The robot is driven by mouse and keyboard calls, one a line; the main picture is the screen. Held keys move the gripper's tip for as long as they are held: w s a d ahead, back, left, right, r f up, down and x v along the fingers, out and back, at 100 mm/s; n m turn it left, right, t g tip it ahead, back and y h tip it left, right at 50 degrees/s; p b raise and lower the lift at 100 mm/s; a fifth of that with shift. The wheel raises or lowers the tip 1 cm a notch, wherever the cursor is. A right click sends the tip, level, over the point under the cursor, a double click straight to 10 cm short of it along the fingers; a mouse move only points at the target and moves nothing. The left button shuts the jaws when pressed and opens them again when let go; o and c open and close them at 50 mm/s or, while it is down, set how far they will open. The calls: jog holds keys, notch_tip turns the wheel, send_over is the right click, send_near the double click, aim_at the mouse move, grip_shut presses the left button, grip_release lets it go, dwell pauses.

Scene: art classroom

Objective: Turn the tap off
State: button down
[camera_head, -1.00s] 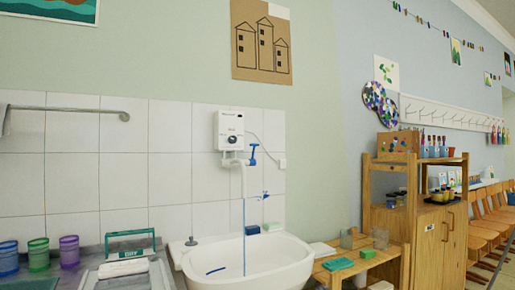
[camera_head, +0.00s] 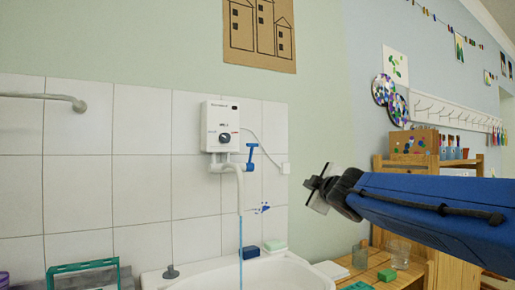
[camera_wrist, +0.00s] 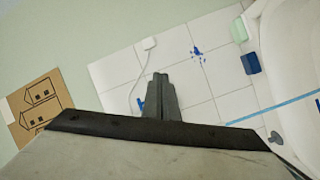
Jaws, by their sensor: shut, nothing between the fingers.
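A white water heater (camera_head: 220,126) hangs on the tiled wall, with a white spout (camera_head: 239,182) below it. The blue tap lever (camera_head: 250,156) is beside the spout's top, standing upright with a crossbar. A thin blue stream of water (camera_head: 241,240) runs from the spout into the white basin (camera_head: 290,272). My gripper (camera_head: 313,187) is right of the lever and a little lower in the picture, apart from it. In the wrist view its dark fingers (camera_wrist: 160,82) are shut and empty. A bit of the blue lever (camera_wrist: 140,104) shows beside them, the rest hidden. The stream also shows there (camera_wrist: 285,106).
A blue sponge (camera_head: 275,246) and a green block (camera_head: 275,252) are at the basin's back edge. A wooden shelf with glass jars (camera_head: 400,255) stands at right, below my arm. A towel rail (camera_head: 45,98) is on the left wall. The wall before the lever looks clear.

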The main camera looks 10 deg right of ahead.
jog(key=w+a+r+n+t+y, duration=0.1)
jog(key=w+a+r+n+y, duration=0.65)
jog(key=r+n, duration=0.25)
send_near(253, 145)
jog(key=x, duration=0.6)
jog(key=shift+w, duration=0.25)
jog(key=w+r, duration=0.1)
jog(key=w+a+r, duration=0.1)
jog(key=w, duration=0.1)
jog(key=shift+w+a, duration=0.1)
jog(key=shift+w, duration=0.05)
jog(key=shift+r, duration=0.1)
